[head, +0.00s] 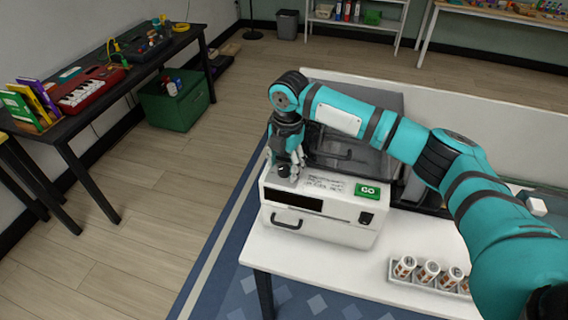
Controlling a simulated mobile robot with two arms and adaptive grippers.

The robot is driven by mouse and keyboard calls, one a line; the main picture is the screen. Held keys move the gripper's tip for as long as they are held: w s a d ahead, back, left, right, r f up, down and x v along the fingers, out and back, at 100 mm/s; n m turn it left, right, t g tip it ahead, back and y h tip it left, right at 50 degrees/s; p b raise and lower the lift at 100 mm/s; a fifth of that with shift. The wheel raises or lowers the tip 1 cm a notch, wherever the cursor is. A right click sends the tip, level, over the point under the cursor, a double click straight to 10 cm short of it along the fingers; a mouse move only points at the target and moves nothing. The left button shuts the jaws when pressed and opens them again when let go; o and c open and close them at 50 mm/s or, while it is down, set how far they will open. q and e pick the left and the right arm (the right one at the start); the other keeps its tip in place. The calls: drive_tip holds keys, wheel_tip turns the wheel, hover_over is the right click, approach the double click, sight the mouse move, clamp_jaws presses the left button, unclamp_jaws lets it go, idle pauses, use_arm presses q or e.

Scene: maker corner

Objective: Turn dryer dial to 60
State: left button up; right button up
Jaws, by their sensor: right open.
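The dryer (322,221) is a white box near the left end of the white table. It has a dark display strip, a handle at the front, a green GO button (367,190) and a black switch. My right arm reaches in from the right, and my right gripper (287,172) points down over the dryer's top left part. The gripper is open. A dark round knob, which looks like the dial (284,170), shows between or just beside the fingers. I cannot tell whether the fingers touch it, and its setting is unreadable. My left gripper is not in view.
A white tray (425,281) with several labelled jars stands at the table's front right. A dark grey machine (345,150) stands behind the dryer. A low white panel (470,110) runs along the back. The white tabletop (350,270) in front of the dryer is clear.

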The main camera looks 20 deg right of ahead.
drive_tip(key=shift+f, duration=0.5)
drive_tip(key=shift+c, duration=0.2)
